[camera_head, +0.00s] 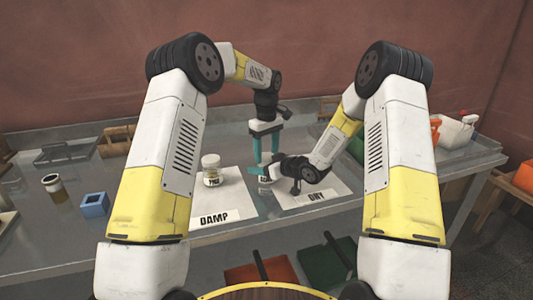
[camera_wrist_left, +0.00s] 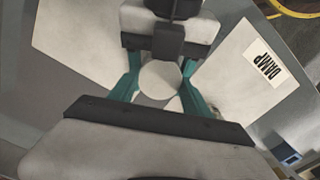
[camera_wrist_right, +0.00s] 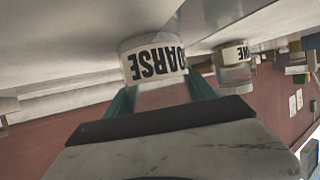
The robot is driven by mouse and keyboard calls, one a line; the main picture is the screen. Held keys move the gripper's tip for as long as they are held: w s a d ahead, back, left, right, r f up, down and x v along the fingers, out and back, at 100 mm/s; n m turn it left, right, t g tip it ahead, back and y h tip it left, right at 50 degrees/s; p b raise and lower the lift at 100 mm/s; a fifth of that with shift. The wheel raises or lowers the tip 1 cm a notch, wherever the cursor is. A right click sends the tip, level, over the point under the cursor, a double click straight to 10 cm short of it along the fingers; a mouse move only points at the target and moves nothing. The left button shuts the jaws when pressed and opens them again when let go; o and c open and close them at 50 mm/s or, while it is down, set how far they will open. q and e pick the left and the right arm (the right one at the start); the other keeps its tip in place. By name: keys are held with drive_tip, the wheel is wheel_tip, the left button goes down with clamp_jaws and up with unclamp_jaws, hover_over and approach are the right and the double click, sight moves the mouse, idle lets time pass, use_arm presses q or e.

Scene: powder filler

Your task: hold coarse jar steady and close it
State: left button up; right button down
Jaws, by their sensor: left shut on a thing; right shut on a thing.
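The coarse jar (camera_wrist_right: 152,60) shows in the right wrist view with its black COARSE label upside down. In the head view it is mostly hidden behind the grippers at the left edge of the DRY mat (camera_head: 338,190). My right gripper (camera_head: 262,172) reaches in low and sideways and is shut on the jar's body. My left gripper (camera_head: 265,150) points straight down from above, teal fingers on either side of a round white lid (camera_wrist_left: 160,79), and is shut on it. Whether the lid touches the jar's rim cannot be seen.
A second jar (camera_head: 211,170) stands upright on the DAMP mat (camera_head: 228,205), left of the grippers. A blue open block (camera_head: 95,205) and a dark-topped jar (camera_head: 53,187) are farther left. A white bin (camera_head: 452,132) stands at the right.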

use_arm(q)
drive_tip(key=m, duration=0.6)
drive_tip(key=o, duration=1.5)
drive_tip(key=shift+o, duration=0.2)
drive_tip(key=shift+r, duration=0.1)
wheel_tip(320, 180, up, 4)
drive_tip(key=shift+r, duration=0.15)
drive_tip(key=shift+c, duration=0.4)
